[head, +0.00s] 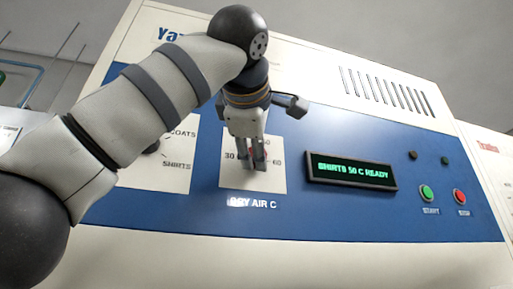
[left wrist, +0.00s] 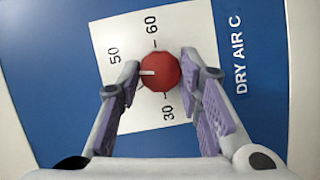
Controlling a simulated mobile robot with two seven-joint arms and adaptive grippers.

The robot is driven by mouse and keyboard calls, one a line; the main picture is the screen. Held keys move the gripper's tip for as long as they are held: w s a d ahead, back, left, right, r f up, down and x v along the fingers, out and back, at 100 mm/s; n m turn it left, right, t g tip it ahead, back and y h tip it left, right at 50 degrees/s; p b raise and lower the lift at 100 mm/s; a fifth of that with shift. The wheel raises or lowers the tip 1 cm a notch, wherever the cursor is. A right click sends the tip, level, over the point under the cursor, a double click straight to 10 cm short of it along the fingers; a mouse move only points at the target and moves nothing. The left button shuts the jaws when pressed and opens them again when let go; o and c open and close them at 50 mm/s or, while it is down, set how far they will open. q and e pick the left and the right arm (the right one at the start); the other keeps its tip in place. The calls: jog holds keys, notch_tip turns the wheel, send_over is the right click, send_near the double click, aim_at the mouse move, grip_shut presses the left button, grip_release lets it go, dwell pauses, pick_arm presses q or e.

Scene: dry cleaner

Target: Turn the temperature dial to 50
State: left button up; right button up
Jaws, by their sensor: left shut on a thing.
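The temperature dial (left wrist: 160,73) is a round red knob with a white pointer line, on a white plate (left wrist: 185,25) marked 30, 50 and 60 above DRY AIR C. In the left wrist view its pointer points left, at the side where the 50 mark is; one finger covers part of the scale there. My left gripper (head: 258,165) is shut on the dial, with a finger on each side, and it also shows in the left wrist view (left wrist: 160,85). In the head view the fingers hide most of the dial. The green display (head: 350,171) reads SHIRTS 50 C READY.
A selector marked COATS and SHIRTS (head: 178,165) is left of the dial, partly behind my left arm. A green start button (head: 426,193) and a red stop button (head: 460,197) are at the right. Vent slots (head: 388,92) are above the display.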

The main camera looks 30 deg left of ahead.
pick_arm(q)
jog(key=shift+a+r+m+g, duration=0.15)
jog(key=shift+m+g, duration=0.65)
jog(key=shift+m, duration=0.5)
jog(key=shift+r, duration=0.1)
jog(key=o, duration=1.1)
jog(key=shift+o, duration=0.3)
jog(key=shift+w, duration=0.1)
